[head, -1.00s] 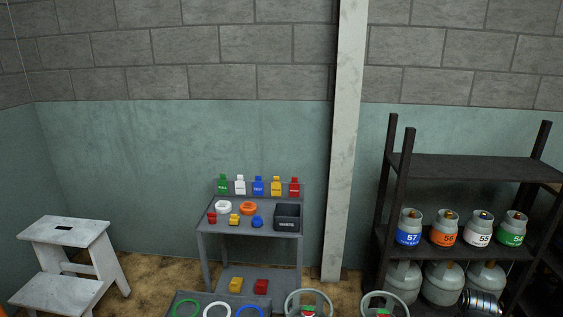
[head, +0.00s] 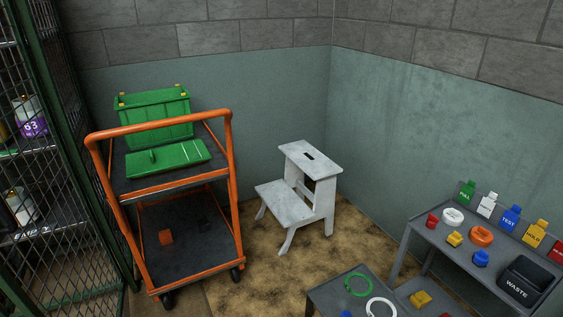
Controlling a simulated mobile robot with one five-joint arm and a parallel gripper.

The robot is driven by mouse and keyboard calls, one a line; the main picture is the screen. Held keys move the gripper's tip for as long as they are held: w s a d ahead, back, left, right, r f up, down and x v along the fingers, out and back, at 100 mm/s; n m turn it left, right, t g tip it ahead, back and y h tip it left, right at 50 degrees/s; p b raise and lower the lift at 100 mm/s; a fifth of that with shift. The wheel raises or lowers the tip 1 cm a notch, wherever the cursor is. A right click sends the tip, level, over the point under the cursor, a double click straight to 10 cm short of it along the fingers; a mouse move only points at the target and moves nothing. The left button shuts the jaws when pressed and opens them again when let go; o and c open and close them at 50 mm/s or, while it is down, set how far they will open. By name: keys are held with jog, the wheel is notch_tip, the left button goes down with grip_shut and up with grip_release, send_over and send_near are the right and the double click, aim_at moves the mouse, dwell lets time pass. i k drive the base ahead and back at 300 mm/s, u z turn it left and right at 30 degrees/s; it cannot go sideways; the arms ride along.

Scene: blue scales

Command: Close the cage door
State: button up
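A dark wire-mesh cage panel (head: 62,235) with a green frame stands at the left edge of the head view. A green upright post (head: 68,125) runs along its right side. I cannot tell whether this mesh is the door or a fixed wall, or whether the door is open. No latch or handle can be made out. Through the mesh show shelves with a cylinder with a purple label (head: 30,120) and another pale cylinder (head: 22,208). My gripper is not in view.
An orange-framed trolley (head: 232,180) with a green crate (head: 155,112) and its green lid (head: 165,158) stands right beside the cage. A white step stool (head: 285,205) is at the corner. A grey bench (head: 405,265) stands at right. Bare floor (head: 265,275) lies between.

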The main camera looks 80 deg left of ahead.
aim_at(9, 286)
jog(key=u, duration=4.15)
jog(key=i, duration=1)
jog(key=k, duration=0.5)
jog(key=u, duration=0.45)
jog(key=i, duration=0.35)
jog(key=u, duration=0.9)
